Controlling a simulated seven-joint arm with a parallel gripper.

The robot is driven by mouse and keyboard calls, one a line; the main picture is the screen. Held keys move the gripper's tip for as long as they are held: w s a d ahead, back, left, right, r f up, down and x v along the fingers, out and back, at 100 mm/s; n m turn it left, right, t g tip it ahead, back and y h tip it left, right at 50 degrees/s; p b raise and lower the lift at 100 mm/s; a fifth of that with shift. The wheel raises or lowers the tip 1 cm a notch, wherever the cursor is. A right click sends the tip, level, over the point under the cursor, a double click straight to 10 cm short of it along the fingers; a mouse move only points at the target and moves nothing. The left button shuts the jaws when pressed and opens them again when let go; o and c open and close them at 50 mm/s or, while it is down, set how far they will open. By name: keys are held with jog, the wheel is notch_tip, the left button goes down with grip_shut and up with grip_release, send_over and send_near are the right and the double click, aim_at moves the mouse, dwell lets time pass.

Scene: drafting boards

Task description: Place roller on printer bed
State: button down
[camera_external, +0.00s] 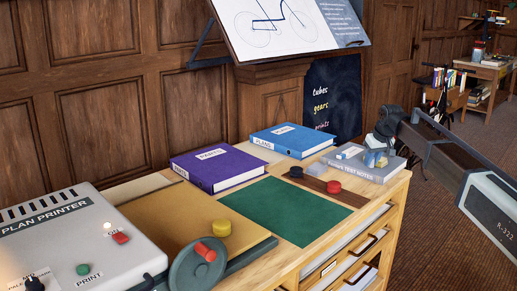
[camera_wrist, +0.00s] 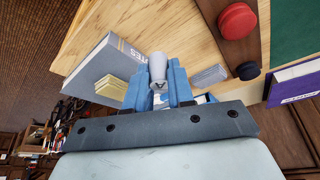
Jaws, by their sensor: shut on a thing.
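My gripper (camera_wrist: 158,85) has blue fingers closed on a pale grey, rounded piece (camera_wrist: 158,66), which looks like the roller. Its lower part is hidden between the fingers. In the external view my gripper (camera_external: 375,159) is low over the grey book at the right end of the table. I cannot tell whether the held piece touches the book. The plan printer (camera_external: 75,240) stands at the left front, with a flat tan bed (camera_external: 170,218) beside it. The bed is far left of my gripper.
Red (camera_external: 334,187) and black (camera_external: 296,172) pucks sit on a brown strip. Purple (camera_external: 218,169) and blue (camera_external: 292,139) binders lie behind a clear green mat (camera_external: 285,211). A crank wheel (camera_external: 198,266) stands before the bed.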

jog(key=s+a+n, duration=0.2)
jog(key=s+a, duration=0.2)
jog(key=a, duration=1)
notch_tip(320, 180, up, 5)
jog(key=n+g+y, duration=0.3)
jog(key=n, duration=0.7)
send_over(150, 229)
jog(key=d, duration=0.1)
jog(key=shift+s+d+f, duration=0.1)
jog(key=shift+s+f, duration=0.05)
jog(key=shift+f, duration=2.35)
jog(key=shift+s+d+f, duration=0.1)
jog(key=shift+f, duration=2.35)
jog(key=shift+f, duration=0.2)
jog(key=c, duration=1)
grip_release()
jog(key=shift+r, duration=0.15)
